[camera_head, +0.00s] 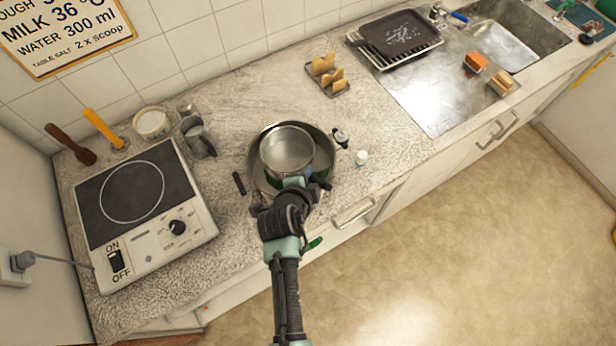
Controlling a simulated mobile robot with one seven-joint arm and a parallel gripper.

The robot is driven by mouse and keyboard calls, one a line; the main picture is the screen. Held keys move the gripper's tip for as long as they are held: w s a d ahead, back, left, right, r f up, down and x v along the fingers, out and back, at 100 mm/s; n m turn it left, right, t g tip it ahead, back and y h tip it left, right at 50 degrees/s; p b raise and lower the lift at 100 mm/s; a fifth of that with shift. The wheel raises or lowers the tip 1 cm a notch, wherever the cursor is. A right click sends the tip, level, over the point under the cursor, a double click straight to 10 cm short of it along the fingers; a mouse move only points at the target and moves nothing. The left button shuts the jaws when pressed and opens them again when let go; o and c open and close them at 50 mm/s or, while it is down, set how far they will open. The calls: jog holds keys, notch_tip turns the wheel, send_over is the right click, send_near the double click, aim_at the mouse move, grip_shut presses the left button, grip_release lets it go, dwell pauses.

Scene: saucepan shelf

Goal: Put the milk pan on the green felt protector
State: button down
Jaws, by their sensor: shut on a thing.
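The milk pan (285,148) is a small steel pan, upright and seen from above. It is over or inside a larger, darker pan (257,178) on the counter; I cannot tell whether it touches that pan's bottom. My gripper (297,183) is at the milk pan's near side and is shut on it; the gripper hides the exact grip. A dark green patch (322,175) shows inside the larger pan at the right of my gripper. It may be the green felt protector, mostly hidden under the milk pan.
A small black item (341,138) and a white bottle (361,158) stand close right of the pans. A toast rack (328,77) is behind. The counter right of the bottle is clear.

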jog(key=shift+w+f, duration=0.1)
jog(key=shift+f, duration=0.55)
jog(key=shift+f, duration=0.15)
jog(key=c, duration=1)
grip_release()
